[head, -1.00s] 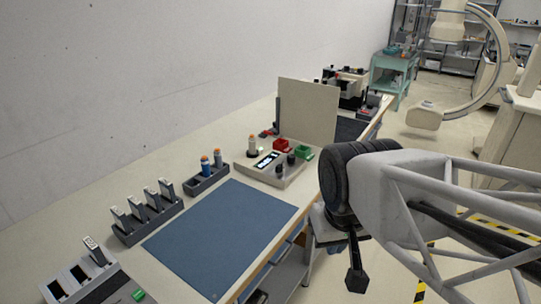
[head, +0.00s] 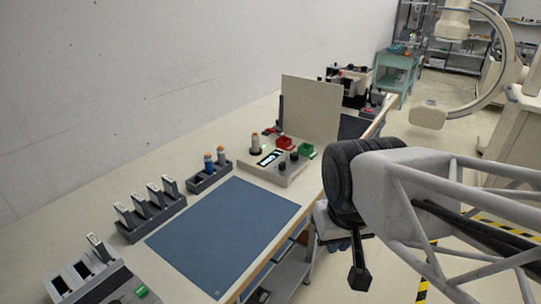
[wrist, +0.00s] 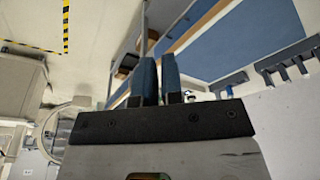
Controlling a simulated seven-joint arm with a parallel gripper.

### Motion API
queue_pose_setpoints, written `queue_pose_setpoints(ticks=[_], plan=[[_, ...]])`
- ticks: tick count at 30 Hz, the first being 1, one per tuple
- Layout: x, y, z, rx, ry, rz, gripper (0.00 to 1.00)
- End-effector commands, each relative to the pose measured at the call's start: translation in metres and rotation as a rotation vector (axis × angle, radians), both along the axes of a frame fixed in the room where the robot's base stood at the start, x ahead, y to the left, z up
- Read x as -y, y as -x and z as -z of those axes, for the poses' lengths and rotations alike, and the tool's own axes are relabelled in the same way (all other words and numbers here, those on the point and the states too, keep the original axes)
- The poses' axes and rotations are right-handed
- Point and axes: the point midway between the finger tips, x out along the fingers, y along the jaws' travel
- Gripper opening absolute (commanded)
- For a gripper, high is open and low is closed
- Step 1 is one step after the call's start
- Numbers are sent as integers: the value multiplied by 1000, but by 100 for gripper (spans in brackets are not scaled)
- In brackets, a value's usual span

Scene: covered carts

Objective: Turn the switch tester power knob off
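The switch tester (head: 284,181) is a pale box on the bench, left of my arm in the head view. It has a lit display (head: 270,158) and two dark knobs, one in front (head: 282,167) and one behind (head: 294,156). I cannot tell which is the power knob or how either is turned. My gripper (head: 336,246) hangs beyond the bench's right edge, apart from the tester. In the wrist view its two blue fingers (wrist: 158,75) stand close together with nothing visible held; whether they are fully shut is unclear. The tester is not recognisable in the wrist view.
A blue mat (head: 225,235) lies clear before the tester. A rack with bottles (head: 209,179) and a rack of grey handsets (head: 150,218) stand left.

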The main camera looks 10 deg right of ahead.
Motion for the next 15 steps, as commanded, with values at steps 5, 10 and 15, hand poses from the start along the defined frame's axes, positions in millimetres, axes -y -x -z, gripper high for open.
queue_pose_setpoints(ticks=[5, 10, 15], plan=[[0, -5, -2, -2, -2, 7, 35], [0, -20, -7, -11, -7, 30, 43], [1, -48, -15, -24, -17, 73, 43]])
